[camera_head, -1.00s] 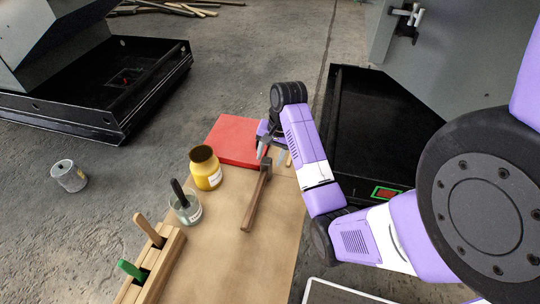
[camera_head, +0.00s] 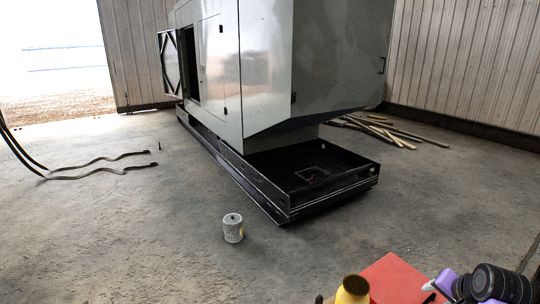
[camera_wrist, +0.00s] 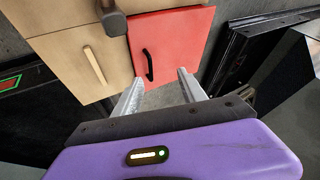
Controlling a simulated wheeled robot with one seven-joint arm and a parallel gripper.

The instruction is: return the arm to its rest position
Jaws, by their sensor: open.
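My arm shows only in the lower right corner of the head view, purple and black, beside the red pad (camera_head: 395,281). My gripper (camera_head: 432,288) is small and partly cut off there. In the wrist view my gripper (camera_wrist: 160,78) has its two pale fingers apart, with nothing between them. The fingers point toward the red pad (camera_wrist: 178,38) and the grey floor beyond its edge.
A grey can (camera_head: 233,228) stands on open floor before a large grey enclosure (camera_head: 255,70) on a black base (camera_head: 285,200).

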